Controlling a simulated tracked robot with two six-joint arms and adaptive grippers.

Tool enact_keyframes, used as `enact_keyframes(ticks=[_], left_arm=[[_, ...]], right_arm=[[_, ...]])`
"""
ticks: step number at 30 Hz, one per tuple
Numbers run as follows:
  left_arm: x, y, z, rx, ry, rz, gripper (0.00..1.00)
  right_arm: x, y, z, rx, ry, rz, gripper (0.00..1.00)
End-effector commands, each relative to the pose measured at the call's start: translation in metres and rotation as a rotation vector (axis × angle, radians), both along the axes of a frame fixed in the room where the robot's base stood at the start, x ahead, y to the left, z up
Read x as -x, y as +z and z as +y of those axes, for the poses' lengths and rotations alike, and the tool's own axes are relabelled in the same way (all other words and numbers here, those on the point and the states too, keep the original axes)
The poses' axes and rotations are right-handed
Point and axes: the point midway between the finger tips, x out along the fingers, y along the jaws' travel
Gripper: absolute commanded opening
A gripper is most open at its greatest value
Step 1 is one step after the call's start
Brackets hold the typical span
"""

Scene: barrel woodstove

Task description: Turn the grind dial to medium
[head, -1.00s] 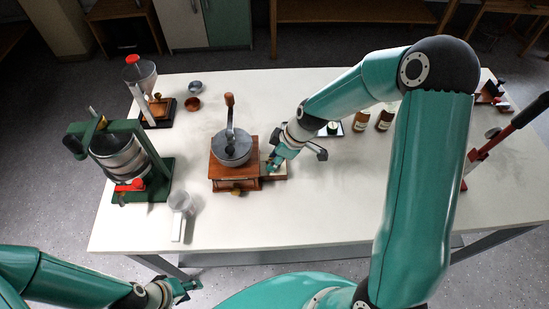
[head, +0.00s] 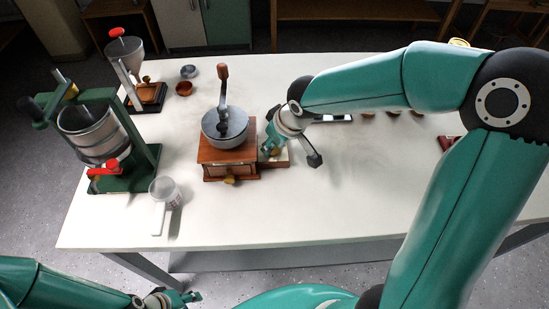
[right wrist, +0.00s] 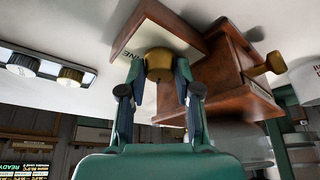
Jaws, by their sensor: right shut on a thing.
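The wooden coffee grinder (head: 228,158), with a grey bowl top and an upright wooden-handled crank, stands left of centre on the white table. A pale plate (head: 281,160) is at its right side. In the right wrist view this plate (right wrist: 138,38) has a wooden edge and lettering, partly hidden, that looks like "FINE". My right gripper (head: 268,150) reaches in from the right and is shut on the brass dial (right wrist: 159,64), one finger on each side. The dial's pointer setting is hidden. My left gripper (head: 184,297) is low at the front, away from the grinder; its opening is unclear.
A green-framed press (head: 142,160) and a clear measuring cup (head: 166,191) stand left of the grinder. A hopper mill (head: 127,62) and small bowls (head: 184,88) are behind them. The table's front and middle right are clear.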

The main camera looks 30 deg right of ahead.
Motion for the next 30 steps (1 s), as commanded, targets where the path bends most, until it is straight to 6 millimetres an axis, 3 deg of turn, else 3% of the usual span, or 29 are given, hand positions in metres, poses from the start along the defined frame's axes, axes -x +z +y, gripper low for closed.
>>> enact_keyframes(ticks=[1,9,18,30], left_arm=[[0.0,-0.026,0.0,0.0,0.0,0.0,0.4],[0.0,-0.066,0.0,0.0,0.0,-0.001,0.4],[0.0,-0.084,0.0,0.0,0.0,-0.001,0.4],[0.0,-0.086,0.0,0.0,0.0,-0.001,0.4]], right_arm=[[-0.002,-0.01,0.001,0.0,-0.041,-0.013,0.0],[-0.002,-0.005,0.002,-0.002,-0.259,-0.008,0.0],[-0.001,-0.001,0.003,-0.003,-0.397,-0.002,0.0],[-0.001,0.001,0.002,-0.003,-0.431,-0.002,0.0]])
